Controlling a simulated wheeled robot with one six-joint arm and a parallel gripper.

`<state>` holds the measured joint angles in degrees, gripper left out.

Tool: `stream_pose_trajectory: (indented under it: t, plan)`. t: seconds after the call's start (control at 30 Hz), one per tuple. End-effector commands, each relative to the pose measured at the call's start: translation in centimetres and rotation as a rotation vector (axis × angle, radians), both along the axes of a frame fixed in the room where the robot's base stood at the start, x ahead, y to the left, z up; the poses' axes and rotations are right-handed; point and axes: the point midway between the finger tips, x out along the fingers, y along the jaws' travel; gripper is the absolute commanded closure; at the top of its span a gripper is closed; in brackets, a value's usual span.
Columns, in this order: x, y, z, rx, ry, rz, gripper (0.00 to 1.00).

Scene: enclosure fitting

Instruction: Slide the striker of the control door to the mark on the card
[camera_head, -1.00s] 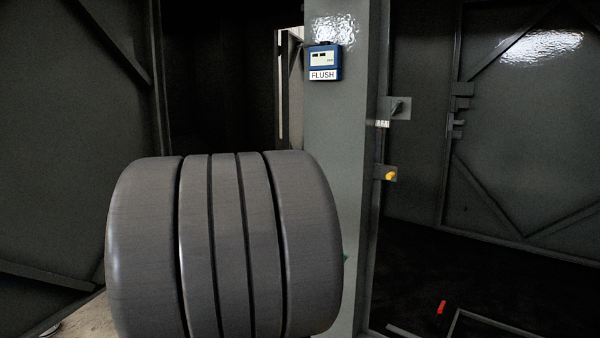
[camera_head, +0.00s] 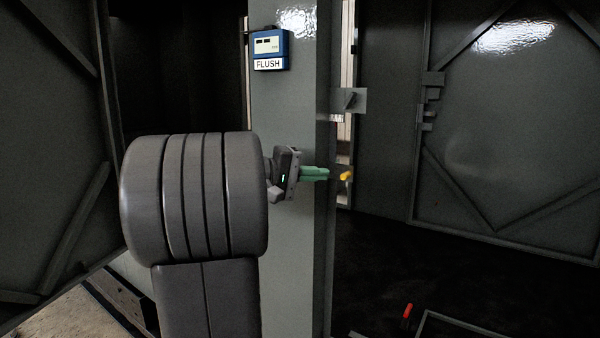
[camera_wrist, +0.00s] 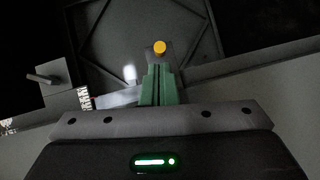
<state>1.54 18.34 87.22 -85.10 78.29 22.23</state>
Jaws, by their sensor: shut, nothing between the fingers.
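A grey plate with a dark peg (camera_head: 350,100), which looks like the striker, sits on the post's right edge; in the wrist view it is at left (camera_wrist: 52,80). A card with dark marks (camera_wrist: 84,97) shows beside it. Below it, a yellow knob (camera_head: 346,175) sits on a small plate; it is just beyond my fingertips in the wrist view (camera_wrist: 160,47). My gripper (camera_head: 327,174) has green fingers, shut and empty, pointing right at the knob. Whether they touch it I cannot tell. The card's mark is too small to read.
A blue device (camera_head: 270,46) labelled FLUSH hangs on the grey post (camera_head: 290,115). An open door panel (camera_head: 510,130) with latch parts stands at right, another panel (camera_head: 50,150) at left. A red-handled item (camera_head: 407,311) is low on the dark floor.

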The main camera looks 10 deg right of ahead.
Motion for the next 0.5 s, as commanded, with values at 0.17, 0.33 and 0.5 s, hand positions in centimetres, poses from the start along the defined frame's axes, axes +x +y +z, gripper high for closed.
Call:
stream_pose_trajectory:
  t: [0.17, 0.33, 0.5]
  plan:
    - [0.2, -1.8, -0.2, 0.000, 0.000, -0.002, 1.00]
    - [0.3, -2.3, -0.3, 0.000, 0.000, 0.001, 1.00]
    - [0.3, -2.2, -0.3, 0.000, 0.000, 0.001, 1.00]
